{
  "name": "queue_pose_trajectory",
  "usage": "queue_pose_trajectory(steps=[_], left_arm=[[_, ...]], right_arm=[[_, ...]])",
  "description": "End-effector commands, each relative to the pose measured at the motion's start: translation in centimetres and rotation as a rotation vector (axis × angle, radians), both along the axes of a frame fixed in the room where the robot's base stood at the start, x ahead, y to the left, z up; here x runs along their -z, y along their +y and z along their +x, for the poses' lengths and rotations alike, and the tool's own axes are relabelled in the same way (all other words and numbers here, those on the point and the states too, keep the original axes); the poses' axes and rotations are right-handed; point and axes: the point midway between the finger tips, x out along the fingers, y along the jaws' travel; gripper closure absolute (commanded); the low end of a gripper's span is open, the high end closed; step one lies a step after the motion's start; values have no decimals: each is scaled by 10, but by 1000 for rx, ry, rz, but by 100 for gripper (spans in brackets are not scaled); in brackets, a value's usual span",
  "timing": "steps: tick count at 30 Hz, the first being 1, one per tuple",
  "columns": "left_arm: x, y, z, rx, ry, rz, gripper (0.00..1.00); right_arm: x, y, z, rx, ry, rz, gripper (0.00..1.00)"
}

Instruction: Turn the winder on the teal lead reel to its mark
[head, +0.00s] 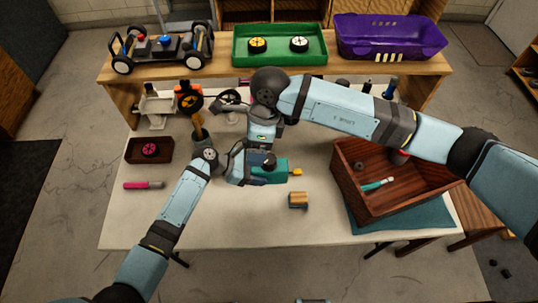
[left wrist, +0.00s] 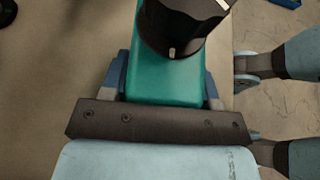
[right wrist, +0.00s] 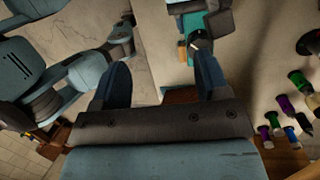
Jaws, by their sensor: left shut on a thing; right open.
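The teal lead reel (head: 275,172) is on the white table in the middle of the head view, with a yellow piece (head: 297,172) at its right end. My left gripper (head: 252,178) is shut on its teal body, which shows between the fingers in the left wrist view (left wrist: 165,82). The black round winder (left wrist: 180,35) sits on the body there, with a small pale mark on its side. My right gripper (head: 264,152) is above the reel, open and empty. In the right wrist view, the reel (right wrist: 208,22) lies beyond the right finger (right wrist: 209,75). The arms partly hide the reel in the head view.
A wooden box (head: 345,180) stands at the right on a teal mat (head: 405,222). A small wooden block (head: 298,200) lies in front of the reel. A dark tray (head: 138,155) and a pink-handled tool (head: 143,185) lie left.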

Motion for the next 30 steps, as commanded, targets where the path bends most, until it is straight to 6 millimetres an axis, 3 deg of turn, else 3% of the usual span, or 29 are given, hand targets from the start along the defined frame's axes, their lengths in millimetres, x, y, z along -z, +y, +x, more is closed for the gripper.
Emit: queue_pose_trajectory(steps=[3, 10, 24, 30], left_arm=[[0, 0, 0, 0, 0, 0, 66], [0, 0, 0, 0, 0, 0, 66], [0, 0, 0, 0, 0, 0, 66], [0, 0, 0, 0, 0, 0, 66]], right_arm=[[-9, -20, 23, -51, -112, -125, 31], [-7, -33, 36, -80, -173, -207, 31], [79, -32, 36, -77, -171, -203, 31], [101, -32, 36, -78, -172, -203, 31]])
